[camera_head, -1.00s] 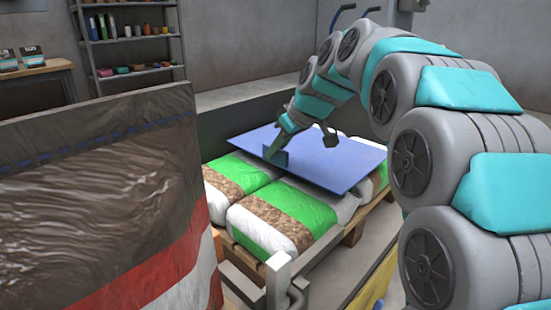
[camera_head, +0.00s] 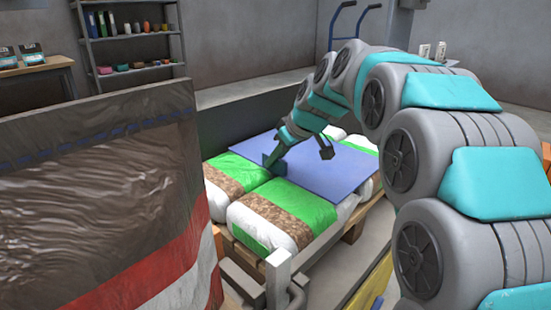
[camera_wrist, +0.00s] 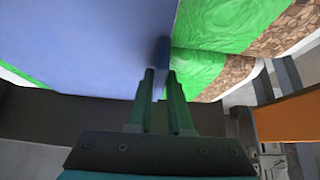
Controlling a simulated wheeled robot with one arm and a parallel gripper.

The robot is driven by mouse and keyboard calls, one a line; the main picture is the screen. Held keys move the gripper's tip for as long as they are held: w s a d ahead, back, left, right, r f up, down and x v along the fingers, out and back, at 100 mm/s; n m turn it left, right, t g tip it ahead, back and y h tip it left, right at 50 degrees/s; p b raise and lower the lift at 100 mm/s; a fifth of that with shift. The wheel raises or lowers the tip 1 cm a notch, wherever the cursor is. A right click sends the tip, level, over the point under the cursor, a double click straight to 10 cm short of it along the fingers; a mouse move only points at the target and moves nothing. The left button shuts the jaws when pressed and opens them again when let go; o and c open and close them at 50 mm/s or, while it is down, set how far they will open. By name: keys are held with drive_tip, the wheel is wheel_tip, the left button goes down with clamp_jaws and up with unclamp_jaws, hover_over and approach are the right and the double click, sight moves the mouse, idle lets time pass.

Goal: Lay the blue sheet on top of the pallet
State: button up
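The blue sheet (camera_head: 325,165) lies flat, or very nearly so, on the bags stacked on the wooden pallet (camera_head: 355,232). The front ends of the nearest green, white and brown bags (camera_head: 285,215) stick out uncovered at the near side. My gripper (camera_head: 277,163) is at the sheet's near left edge, at a small upright blue tab. In the wrist view, the tab (camera_wrist: 163,55) stands between the tips of my two fingers, which appear closed on it. The sheet (camera_wrist: 90,40) also fills the upper left of the wrist view.
A metal rail post (camera_head: 277,275) stands in front of the pallet. A low dark wall (camera_head: 235,115) runs behind it. A shelf (camera_head: 130,40) and a blue hand truck (camera_head: 345,20) are farther back.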

drive_tip(key=o, duration=0.4)
drive_tip(key=shift+r, duration=0.1)
drive_tip(key=shift+r, duration=0.2)
drive_tip(key=v, duration=1.1)
drive_tip(key=shift+s+d+r, duration=0.2)
drive_tip(key=shift+r, duration=0.1)
